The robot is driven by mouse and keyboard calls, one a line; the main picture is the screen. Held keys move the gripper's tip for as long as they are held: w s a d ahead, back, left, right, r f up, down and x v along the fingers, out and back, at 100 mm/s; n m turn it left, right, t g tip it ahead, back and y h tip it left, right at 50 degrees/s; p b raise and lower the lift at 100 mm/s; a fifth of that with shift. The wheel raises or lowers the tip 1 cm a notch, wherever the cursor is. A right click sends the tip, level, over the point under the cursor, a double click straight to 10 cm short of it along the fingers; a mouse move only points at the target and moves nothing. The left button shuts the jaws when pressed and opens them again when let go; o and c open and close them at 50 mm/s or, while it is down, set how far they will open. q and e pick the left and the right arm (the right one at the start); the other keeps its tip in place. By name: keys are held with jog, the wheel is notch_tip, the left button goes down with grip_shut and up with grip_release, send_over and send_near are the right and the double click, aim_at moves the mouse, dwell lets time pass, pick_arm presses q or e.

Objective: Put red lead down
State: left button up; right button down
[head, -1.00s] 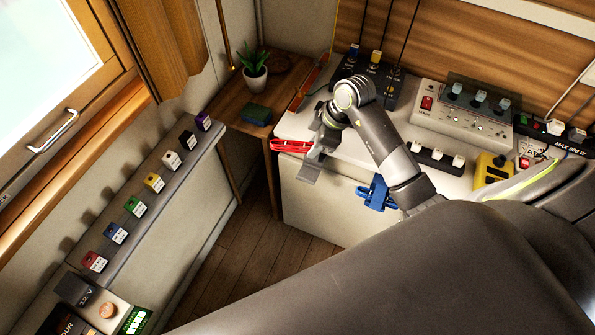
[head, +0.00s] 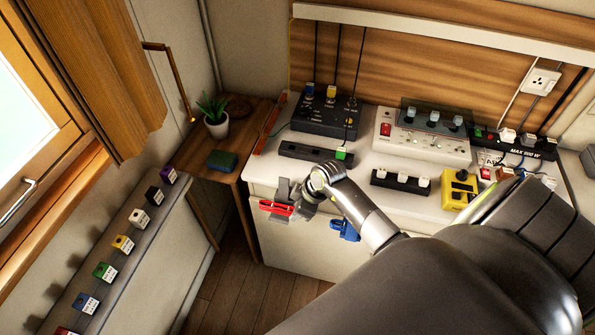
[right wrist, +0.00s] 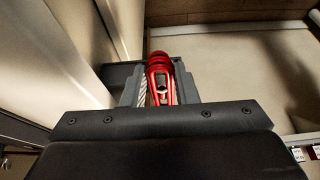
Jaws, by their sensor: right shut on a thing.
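The red lead (head: 277,208) shows as a red clamp-like piece at the left front edge of the white counter (head: 262,166). My right gripper (head: 284,205) is shut on it. In the right wrist view the red lead (right wrist: 160,82) sits between the two grey fingers (right wrist: 160,90), with its ribbed red end pointing away from the palm. The head view does not show clearly whether the lead touches the counter's edge. My left gripper is not in view.
A blue clamp (head: 345,230) hangs at the counter front, right of my gripper. A black strip with a green block (head: 318,152), a black switch box (head: 323,114) and a grey panel (head: 424,138) stand behind. A wooden side table (head: 233,182) adjoins at left.

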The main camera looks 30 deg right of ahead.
jog(key=shift+f, duration=0.3)
jog(key=shift+f, duration=0.35)
jog(key=c, duration=1.4)
grip_release()
jog(key=v, duration=1.3)
jog(key=shift+r, duration=0.15)
jog(key=shift+w+a, duration=0.15)
